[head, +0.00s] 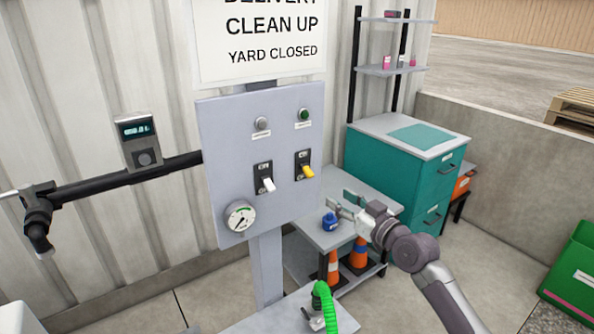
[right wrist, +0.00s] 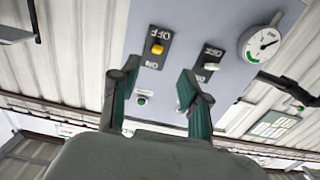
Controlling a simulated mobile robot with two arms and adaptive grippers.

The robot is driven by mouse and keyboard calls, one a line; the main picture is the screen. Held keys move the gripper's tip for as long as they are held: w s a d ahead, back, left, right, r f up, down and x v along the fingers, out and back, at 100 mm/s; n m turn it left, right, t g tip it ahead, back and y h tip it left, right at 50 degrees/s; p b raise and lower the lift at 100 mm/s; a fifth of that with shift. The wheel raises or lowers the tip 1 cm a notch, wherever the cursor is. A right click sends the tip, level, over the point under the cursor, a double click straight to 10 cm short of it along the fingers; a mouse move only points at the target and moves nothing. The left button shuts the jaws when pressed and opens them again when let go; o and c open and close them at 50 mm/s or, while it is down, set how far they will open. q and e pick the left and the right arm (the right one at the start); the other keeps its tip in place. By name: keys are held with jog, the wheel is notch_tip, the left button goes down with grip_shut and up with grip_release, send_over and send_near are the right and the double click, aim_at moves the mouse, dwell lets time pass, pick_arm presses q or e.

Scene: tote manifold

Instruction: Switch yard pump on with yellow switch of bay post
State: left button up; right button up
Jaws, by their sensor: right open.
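The bay post's grey panel (head: 222,150) carries a yellow switch (head: 308,172) on the right and a white switch (head: 268,185) to its left. Both levers point down in the head view. In the right wrist view, which shows the panel inverted, the yellow lever (right wrist: 157,49) sits toward the OFF label. A dark green lamp (head: 304,114) is above the yellow switch, and a grey lamp (head: 262,123) is above the white one. My right gripper (head: 341,203) is open and empty, in front of and below the yellow switch, apart from it. My left gripper is not in view.
A gauge (head: 240,217) is at the panel's lower left. A blue object (head: 330,221) stands on a grey shelf table near my right gripper, with orange cones (head: 333,268) below. A teal cabinet (head: 385,170) stands behind. A green hose (head: 325,304) is in front.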

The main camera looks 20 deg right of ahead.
aim_at(311, 177)
jog(key=shift+x, duration=6.5)
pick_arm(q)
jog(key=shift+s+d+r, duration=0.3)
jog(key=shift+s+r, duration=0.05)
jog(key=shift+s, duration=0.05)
pick_arm(e)
jog(key=shift+d, duration=0.15)
pick_arm(q)
jog(key=shift+p, duration=0.3)
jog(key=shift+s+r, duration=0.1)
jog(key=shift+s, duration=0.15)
pick_arm(e)
grip_shut()
